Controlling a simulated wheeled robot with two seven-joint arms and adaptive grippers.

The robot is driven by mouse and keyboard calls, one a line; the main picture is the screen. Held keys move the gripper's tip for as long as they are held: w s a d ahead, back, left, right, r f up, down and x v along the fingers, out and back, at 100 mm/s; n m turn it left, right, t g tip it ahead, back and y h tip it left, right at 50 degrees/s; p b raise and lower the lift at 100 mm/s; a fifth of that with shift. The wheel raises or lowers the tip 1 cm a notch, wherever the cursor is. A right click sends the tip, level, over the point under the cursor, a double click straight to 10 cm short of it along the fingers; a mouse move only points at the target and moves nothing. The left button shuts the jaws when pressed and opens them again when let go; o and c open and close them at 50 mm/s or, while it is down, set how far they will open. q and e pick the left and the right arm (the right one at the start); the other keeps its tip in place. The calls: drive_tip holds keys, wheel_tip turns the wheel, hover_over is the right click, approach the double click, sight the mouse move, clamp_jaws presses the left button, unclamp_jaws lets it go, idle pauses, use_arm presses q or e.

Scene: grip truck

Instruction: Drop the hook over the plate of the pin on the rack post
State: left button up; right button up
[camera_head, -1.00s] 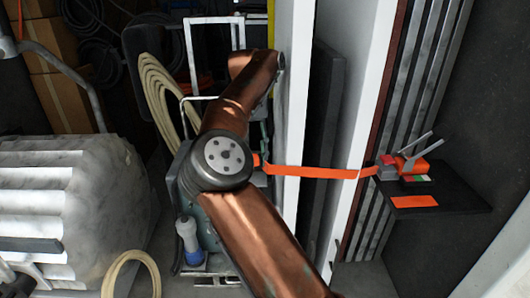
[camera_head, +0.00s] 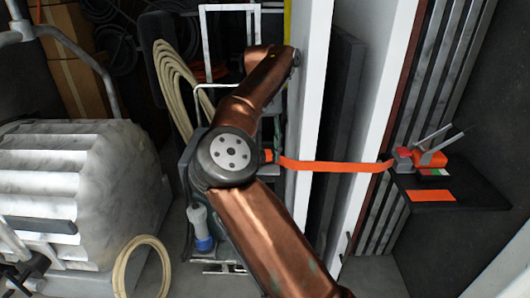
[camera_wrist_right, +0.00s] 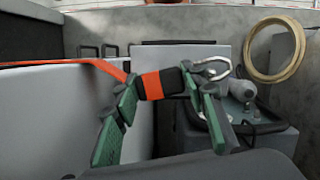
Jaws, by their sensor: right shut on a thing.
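The metal hook (camera_wrist_right: 213,68) shows in the right wrist view, at the end of a black fitting with an orange band (camera_wrist_right: 152,86). My right gripper (camera_wrist_right: 160,84) has green fingers on either side of this fitting and is shut on it; the hook sticks out to the right. The orange strap (camera_head: 335,166) runs from the ratchet (camera_head: 428,157) on a small black shelf to behind my right arm in the head view. There my arm hides most of the gripper and the hook. I cannot make out the pin or its plate. My left gripper is not in view.
White upright panels (camera_head: 308,110) stand beside my right arm. A grey case (camera_wrist_right: 245,120) with a coiled hose (camera_wrist_right: 274,50) above it shows in the wrist view.

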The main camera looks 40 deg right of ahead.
drive_tip(key=shift+s+f, duration=0.1)
drive_tip(key=shift+f, duration=0.35)
drive_tip(key=o, duration=1.1)
drive_tip(key=shift+c, duration=0.2)
drive_tip(key=o, duration=0.5)
drive_tip(key=shift+r, duration=0.2)
drive_tip(key=shift+r, duration=0.15)
